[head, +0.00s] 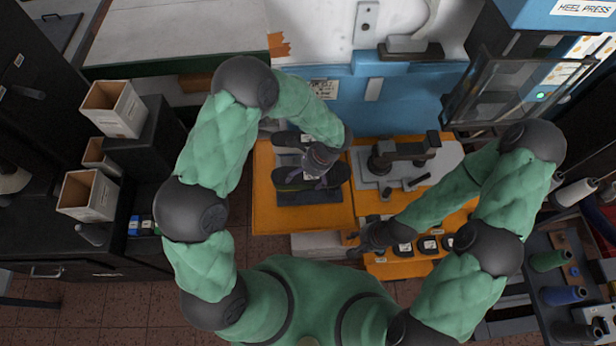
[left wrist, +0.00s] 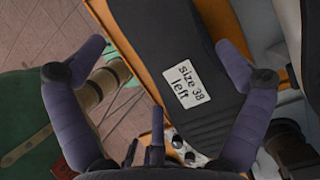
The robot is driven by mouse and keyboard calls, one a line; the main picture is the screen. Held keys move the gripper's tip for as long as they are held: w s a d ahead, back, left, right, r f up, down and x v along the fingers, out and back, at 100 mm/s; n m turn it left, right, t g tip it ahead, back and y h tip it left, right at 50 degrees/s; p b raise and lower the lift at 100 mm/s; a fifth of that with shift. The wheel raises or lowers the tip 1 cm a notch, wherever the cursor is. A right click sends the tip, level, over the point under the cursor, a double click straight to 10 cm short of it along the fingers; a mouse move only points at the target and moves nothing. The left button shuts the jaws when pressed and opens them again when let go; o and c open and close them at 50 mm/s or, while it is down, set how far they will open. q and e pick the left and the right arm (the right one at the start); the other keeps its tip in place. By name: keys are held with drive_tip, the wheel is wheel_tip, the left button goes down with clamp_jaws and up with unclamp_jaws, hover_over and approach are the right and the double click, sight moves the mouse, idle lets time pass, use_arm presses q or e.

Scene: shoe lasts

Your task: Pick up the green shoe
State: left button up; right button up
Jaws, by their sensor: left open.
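In the left wrist view a dark grey sole-like surface (left wrist: 195,40) carries a white label reading "size 38 left" (left wrist: 190,84). My left gripper (left wrist: 158,46) is open there, its two purple fingers spread, with the right finger over the dark surface. My right gripper (head: 362,241) is low near the bench's front, its fingers too small to judge.
The orange bench top (head: 262,215) bears a grey machine (head: 405,155) right of the shoe and several labelled dark pieces (head: 428,246) near the front. A blue heel press (head: 510,75) stands at back right. Open boxes (head: 112,108) stand on the left.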

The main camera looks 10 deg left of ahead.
sight(301, 179)
use_arm(q)
drive_tip(key=shift+x, duration=1.55)
drive_tip(key=shift+d, duration=0.1)
drive_tip(key=c, duration=1.4)
drive_tip(key=shift+w+r, duration=0.1)
